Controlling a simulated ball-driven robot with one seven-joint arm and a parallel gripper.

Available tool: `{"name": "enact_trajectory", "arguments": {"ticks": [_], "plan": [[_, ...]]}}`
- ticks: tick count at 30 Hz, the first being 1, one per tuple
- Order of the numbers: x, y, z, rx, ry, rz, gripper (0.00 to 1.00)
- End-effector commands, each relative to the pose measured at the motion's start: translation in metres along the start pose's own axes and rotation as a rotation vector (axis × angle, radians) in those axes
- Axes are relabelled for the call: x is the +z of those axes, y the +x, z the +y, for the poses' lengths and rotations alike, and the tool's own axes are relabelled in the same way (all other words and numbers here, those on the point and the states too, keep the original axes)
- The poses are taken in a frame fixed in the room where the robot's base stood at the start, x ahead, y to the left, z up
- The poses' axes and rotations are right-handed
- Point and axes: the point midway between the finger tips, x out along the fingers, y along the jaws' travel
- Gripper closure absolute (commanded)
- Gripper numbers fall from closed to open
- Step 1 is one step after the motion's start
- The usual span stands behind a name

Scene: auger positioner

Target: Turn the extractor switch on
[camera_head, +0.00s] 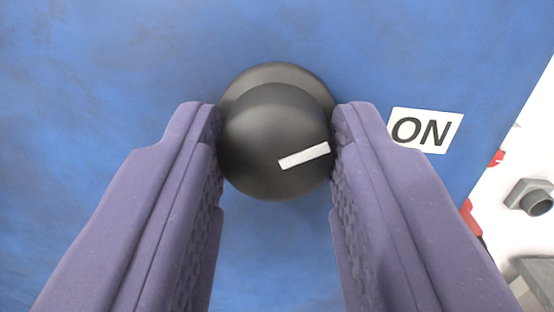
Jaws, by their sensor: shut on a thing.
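The extractor switch is a round black knob (262,125) on a blue panel, at the middle of the view. A white pointer mark (304,156) on its face points to the right and slightly up, toward the ON label. The white label (424,130) with black letters "ON" is to the right of the knob. My gripper (276,135) has purple padded fingers, one on each side of the knob, and is shut on it. The parts of the knob's sides behind the fingertips are hidden.
The blue panel (110,60) fills most of the view and is bare to the left of the knob. Its edge slants down at the right. Past it are a white surface, a grey fitting (533,198) and red parts (470,216).

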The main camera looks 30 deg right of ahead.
Motion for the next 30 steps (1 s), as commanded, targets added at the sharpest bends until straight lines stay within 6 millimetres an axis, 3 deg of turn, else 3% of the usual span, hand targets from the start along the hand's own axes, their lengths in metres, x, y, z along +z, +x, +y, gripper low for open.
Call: {"name": "enact_trajectory", "arguments": {"ticks": [15, 30], "plan": [[0.0037, -0.0001, -0.0006, 0.027, 0.415, 0.009, 0.95], [0.0024, 0.0000, -0.0007, 0.036, 0.557, 0.014, 0.95]]}}
